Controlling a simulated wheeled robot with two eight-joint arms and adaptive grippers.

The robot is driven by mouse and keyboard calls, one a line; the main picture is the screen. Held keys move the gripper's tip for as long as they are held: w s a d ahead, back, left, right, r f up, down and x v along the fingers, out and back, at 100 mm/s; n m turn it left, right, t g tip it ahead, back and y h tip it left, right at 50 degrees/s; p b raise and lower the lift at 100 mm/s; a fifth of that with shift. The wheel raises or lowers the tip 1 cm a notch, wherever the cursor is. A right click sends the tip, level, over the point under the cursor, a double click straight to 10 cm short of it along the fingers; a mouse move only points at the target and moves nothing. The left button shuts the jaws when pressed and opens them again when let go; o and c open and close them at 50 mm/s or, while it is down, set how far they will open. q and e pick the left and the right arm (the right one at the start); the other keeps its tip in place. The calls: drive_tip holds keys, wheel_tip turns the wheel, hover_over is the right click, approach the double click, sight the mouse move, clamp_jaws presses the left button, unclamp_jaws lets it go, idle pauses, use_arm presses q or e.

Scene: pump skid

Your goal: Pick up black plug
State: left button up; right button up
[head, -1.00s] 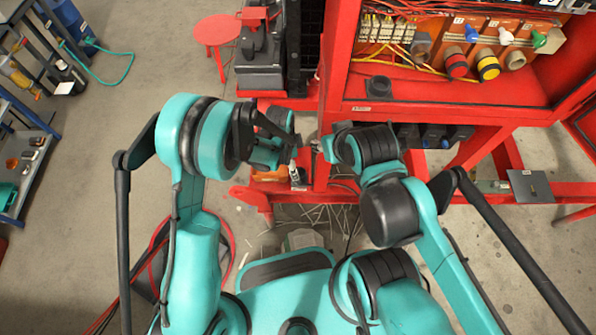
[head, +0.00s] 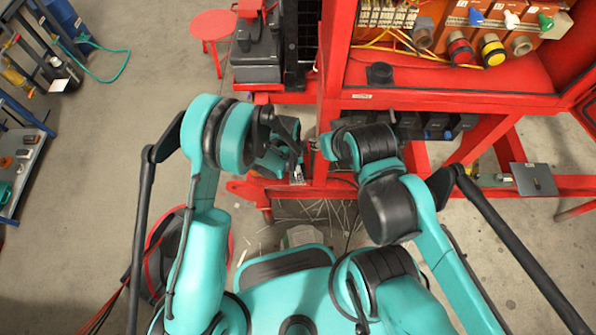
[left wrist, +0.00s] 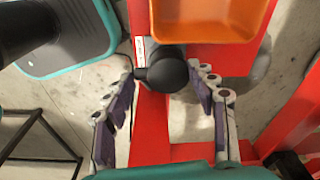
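In the left wrist view a round black piece (left wrist: 165,71) with a small knob on its left side sits over a red beam (left wrist: 150,125); it looks like the black plug. My left gripper (left wrist: 164,76) is open, with one finger on each side of the piece near the fingertips. I cannot tell whether they touch it. In the head view my left gripper (head: 298,172) is low over the red frame, and its arm hides most of that spot. My right gripper (head: 314,147) is small and partly hidden by its arm; its opening is unclear.
An orange bin (left wrist: 208,18) lies just beyond the black piece. Another dark round-topped part (head: 381,75) stands on the red cabinet shelf (head: 450,98). A red stool (head: 212,26) is at the back. Open floor (head: 110,150) lies left.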

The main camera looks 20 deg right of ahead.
use_arm(q)
drive_tip(key=c, duration=0.4)
wheel_tip(320, 180, up, 10)
drive_tip(key=p, duration=0.3)
drive_tip(key=shift+p, duration=0.3)
